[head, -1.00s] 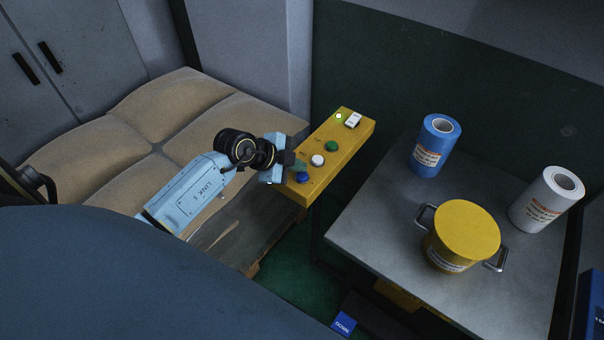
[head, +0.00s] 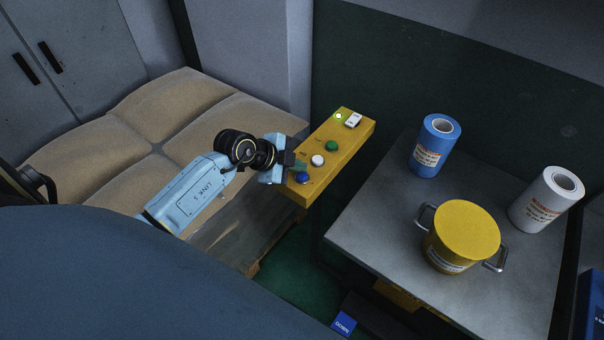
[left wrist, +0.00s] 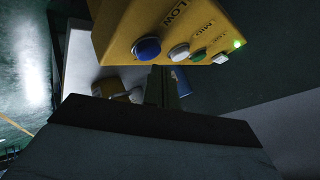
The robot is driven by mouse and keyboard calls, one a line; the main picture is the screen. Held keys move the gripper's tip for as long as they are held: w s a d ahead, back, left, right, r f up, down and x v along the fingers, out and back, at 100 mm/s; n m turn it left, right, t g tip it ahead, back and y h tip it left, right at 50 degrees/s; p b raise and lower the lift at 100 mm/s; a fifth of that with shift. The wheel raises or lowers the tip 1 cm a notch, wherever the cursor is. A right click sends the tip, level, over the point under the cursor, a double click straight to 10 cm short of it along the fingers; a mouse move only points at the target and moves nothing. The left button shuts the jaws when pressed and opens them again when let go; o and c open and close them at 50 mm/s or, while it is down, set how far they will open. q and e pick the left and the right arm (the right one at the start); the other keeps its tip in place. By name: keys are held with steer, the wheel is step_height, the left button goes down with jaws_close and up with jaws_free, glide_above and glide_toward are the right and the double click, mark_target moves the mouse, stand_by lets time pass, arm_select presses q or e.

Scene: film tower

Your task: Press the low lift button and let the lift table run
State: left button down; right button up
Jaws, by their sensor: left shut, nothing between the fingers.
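The yellow control box (head: 322,165) carries a row of buttons. The blue button (head: 303,178) is at its near end, beside the word LOW in the left wrist view (left wrist: 147,48). A white button (head: 317,160) and a green button (head: 331,146) follow. My left gripper (head: 299,164) is shut and empty at the box's left side, close to the blue and white buttons. In the left wrist view its fingertips (left wrist: 160,72) appear just below the blue button; I cannot tell if they touch. The grey table (head: 375,215) stands at right. My right gripper is not in view.
A blue roll (head: 436,146), a white roll (head: 545,201) and a yellow pot (head: 461,236) with side handles stand on the table. A small green light (head: 338,115) glows at the box's far end. Stacked tan sacks (head: 195,97) lie left, behind my arm.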

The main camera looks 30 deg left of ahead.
arm_select(q)
steer(key=shift+f, duration=0.35)
